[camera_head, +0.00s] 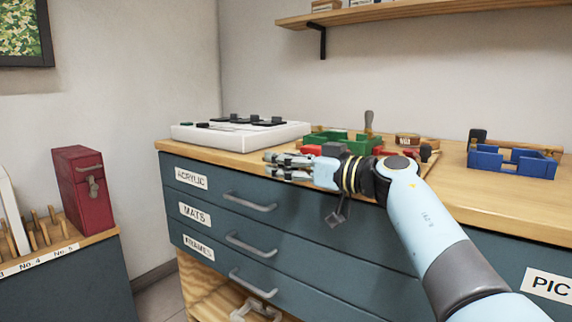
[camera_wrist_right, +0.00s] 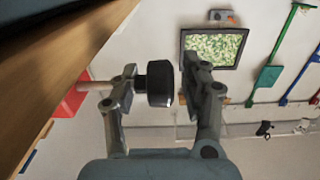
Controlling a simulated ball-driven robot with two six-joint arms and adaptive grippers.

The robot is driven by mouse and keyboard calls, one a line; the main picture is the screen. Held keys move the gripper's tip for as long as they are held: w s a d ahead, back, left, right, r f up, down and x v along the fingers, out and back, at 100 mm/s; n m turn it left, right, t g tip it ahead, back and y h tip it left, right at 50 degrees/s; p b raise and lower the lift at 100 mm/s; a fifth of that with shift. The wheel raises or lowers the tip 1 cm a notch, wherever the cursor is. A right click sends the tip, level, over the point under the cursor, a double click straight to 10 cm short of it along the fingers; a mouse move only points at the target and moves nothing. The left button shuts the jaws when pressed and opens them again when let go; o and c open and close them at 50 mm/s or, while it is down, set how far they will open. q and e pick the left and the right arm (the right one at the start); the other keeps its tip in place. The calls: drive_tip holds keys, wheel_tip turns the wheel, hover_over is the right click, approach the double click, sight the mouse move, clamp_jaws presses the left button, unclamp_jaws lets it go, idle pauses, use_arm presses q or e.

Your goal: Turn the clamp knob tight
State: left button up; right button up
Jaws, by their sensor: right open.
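The clamp knob appears to be the black, round-sided knob (camera_wrist_right: 159,83) in the right wrist view. It lies between the two fingers of my right gripper (camera_wrist_right: 160,66), close to the left finger, with a gap on the right. Whether it touches the left finger I cannot tell. A pale rod (camera_wrist_right: 97,86) runs left from behind that finger toward a red part. In the head view, my open right gripper (camera_head: 273,166) points left at the counter's front edge; I cannot pick out the knob there. My left gripper is not in view.
Drawers with handles (camera_head: 250,202) lie below. A red case (camera_head: 84,190) stands on the left unit. A shelf (camera_head: 400,14) hangs above.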

drive_tip(key=shift+f, duration=0.1)
clamp_jaws()
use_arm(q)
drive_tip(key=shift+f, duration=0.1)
use_arm(e)
drive_tip(key=shift+f, duration=0.2)
